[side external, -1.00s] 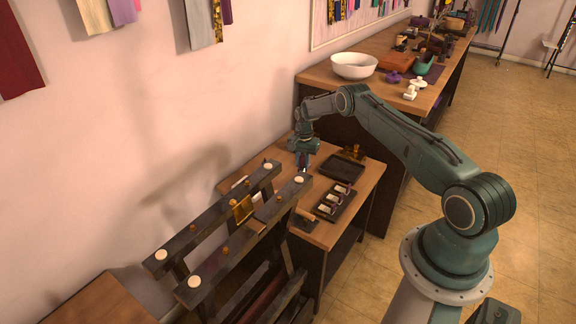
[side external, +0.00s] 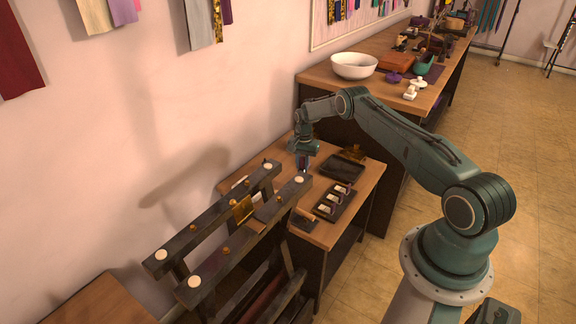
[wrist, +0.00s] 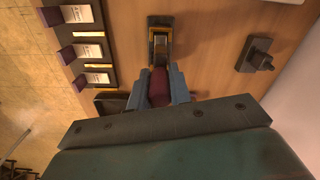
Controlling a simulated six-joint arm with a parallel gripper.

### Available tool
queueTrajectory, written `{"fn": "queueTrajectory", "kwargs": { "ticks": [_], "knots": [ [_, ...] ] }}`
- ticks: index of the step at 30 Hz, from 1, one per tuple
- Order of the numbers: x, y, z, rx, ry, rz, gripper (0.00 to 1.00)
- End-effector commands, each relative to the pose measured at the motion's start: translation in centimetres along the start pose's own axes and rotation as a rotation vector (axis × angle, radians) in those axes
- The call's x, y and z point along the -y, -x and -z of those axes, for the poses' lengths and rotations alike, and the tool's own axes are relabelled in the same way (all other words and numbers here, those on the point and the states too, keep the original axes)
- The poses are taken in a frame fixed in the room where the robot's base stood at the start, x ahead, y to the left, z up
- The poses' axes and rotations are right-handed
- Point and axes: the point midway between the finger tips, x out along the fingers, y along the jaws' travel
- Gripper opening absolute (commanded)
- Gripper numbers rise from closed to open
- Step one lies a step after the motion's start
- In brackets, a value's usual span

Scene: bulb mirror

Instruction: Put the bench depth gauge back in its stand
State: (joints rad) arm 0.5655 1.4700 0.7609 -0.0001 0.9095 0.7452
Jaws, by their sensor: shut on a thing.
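My gripper (wrist: 160,90) is shut on a maroon piece (wrist: 158,88), which I take to be the grip of the depth gauge. A dark and yellow part with a pale metal middle (wrist: 160,42) lies straight ahead of it in the wrist view. I cannot tell whether that is the gauge's own far end or a stand behind it. In the side external view my gripper (side external: 303,164) is low over the small wooden bench, and the held piece is too small to make out. A dark square base with a knob (wrist: 262,54) sits apart to the right.
A dark holder (side external: 325,212) with several white-labelled items stands at the bench front. A dark tray (side external: 342,168) lies behind it, near an amber piece (side external: 353,152). A dark slatted rack (side external: 222,235) stands close on the left. The wall borders the bench.

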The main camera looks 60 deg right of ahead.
Motion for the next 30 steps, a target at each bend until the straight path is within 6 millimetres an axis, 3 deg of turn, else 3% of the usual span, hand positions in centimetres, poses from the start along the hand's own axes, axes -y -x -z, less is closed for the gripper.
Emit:
{"fn": "queueTrajectory", "kwargs": {
  "ticks": [17, 18, 22, 30],
  "knots": [
    [0.01, -0.75, 0.02, -0.001, 0.000, 0.001, 0.00],
    [0.01, -0.75, 0.02, -0.001, 0.000, 0.001, 0.22],
    [0.01, -0.75, 0.01, -0.001, 0.000, 0.000, 0.46],
    [-0.03, -0.81, -0.03, 0.001, 0.000, -0.001, 0.46]
  ]
}}
